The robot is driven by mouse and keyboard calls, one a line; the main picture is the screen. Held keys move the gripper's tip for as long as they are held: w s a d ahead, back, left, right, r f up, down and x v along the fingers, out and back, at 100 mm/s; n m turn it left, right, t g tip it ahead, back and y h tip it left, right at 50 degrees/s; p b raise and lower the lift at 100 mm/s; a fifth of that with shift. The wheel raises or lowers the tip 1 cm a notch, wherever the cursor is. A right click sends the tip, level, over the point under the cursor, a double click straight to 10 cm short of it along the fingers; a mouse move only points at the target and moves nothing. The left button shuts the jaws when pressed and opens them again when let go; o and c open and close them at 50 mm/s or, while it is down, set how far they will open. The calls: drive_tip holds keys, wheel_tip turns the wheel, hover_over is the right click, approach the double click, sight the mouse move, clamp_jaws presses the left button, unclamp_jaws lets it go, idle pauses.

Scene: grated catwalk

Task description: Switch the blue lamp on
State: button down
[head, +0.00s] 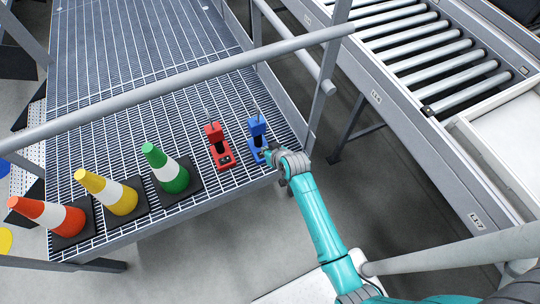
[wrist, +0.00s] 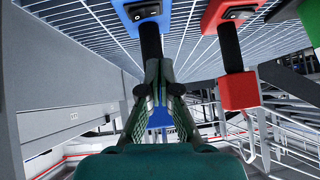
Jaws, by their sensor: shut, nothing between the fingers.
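The blue lamp (head: 257,127) stands upright on the grating, right of a matching red lamp (head: 213,132). In the wrist view the blue lamp's base (wrist: 153,24) shows at the top with a black rocker switch (wrist: 143,11) on it. Its black neck runs down behind my fingers, and part of its blue head (wrist: 160,117) shows between them. My gripper (wrist: 158,66) is shut and empty, its tips just short of the base in the picture. In the head view my gripper (head: 266,154) is at the blue lamp's near side; contact cannot be told. No glow is visible.
The red lamp's base with its own switch (wrist: 238,13) is close beside. Green (head: 168,168), yellow (head: 108,192) and orange (head: 50,215) cones stand to the left. A grey rail (head: 180,88) crosses above the grating. A roller conveyor (head: 430,60) is at the right.

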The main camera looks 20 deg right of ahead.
drive_tip(key=v, duration=0.3)
drive_tip(key=a+v, duration=0.1)
drive_tip(key=v, duration=0.1)
drive_tip(key=shift+s+r, duration=0.25)
drive_tip(key=shift+r, duration=0.05)
drive_tip(key=s+r+t+h, duration=0.1)
drive_tip(key=s+r+t, duration=0.2)
drive_tip(key=s, duration=2)
drive_tip(key=s+r+t, duration=0.2)
drive_tip(key=s+r, duration=1.3)
drive_tip(key=r, duration=0.2)
drive_tip(key=shift+s+a+n+t, duration=0.2)
drive_tip(key=shift+a+n+t, duration=0.1)
drive_tip(key=shift+a+t, duration=0.15)
